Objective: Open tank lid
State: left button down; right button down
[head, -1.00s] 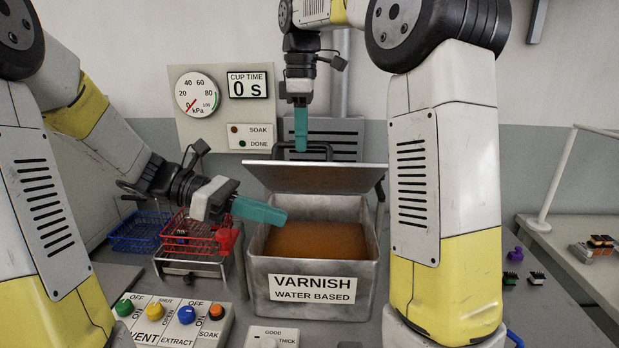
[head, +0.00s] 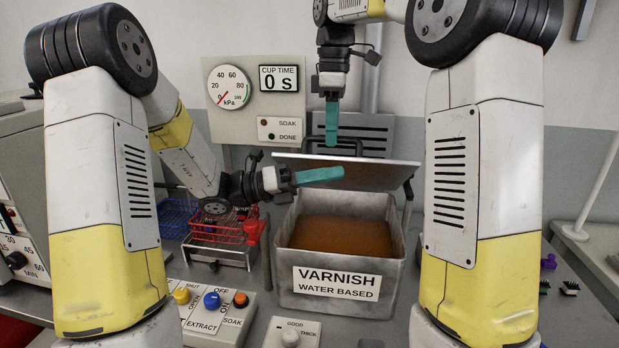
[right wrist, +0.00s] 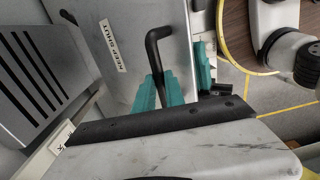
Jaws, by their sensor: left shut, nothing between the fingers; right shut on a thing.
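The varnish tank (head: 342,284) is a grey metal box with brown liquid inside, in the middle of the head view. Its lid (head: 385,176) is raised and tilted up at the back, with a black bar handle (head: 318,143). The lid also shows in the right wrist view (right wrist: 128,35), with a "keep shut" label. My right gripper (head: 331,143) is shut on the lid handle; its teal fingers show at the black handle in the right wrist view (right wrist: 165,90). My left gripper (head: 340,173) is shut and empty, in front of the raised lid and above the tank's back left.
A red basket (head: 222,228) on a metal stand and a blue basket (head: 178,216) stand left of the tank. A switch box (head: 215,330) and a knob box (head: 293,335) lie in front. A gauge panel (head: 246,100) is behind.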

aim_at(342, 162)
jog(key=shift+w+d+f, duration=0.15)
jog(key=shift+d, duration=0.05)
pick_arm(q)
jog(key=shift+d+r, duration=0.15)
jog(key=shift+d, duration=0.85)
jog(key=shift+r, duration=0.1)
jog(key=shift+w+d+r, duration=0.1)
jog(key=shift+w+r, duration=0.55)
jog(key=shift+r, duration=0.1)
pick_arm(e)
jog(key=shift+f, duration=0.1)
jog(key=c, duration=1.4)
grip_release()
jog(key=shift+a, duration=0.1)
pick_arm(q)
jog(key=shift+f, duration=0.1)
pick_arm(e)
jog(key=shift+r, duration=0.25)
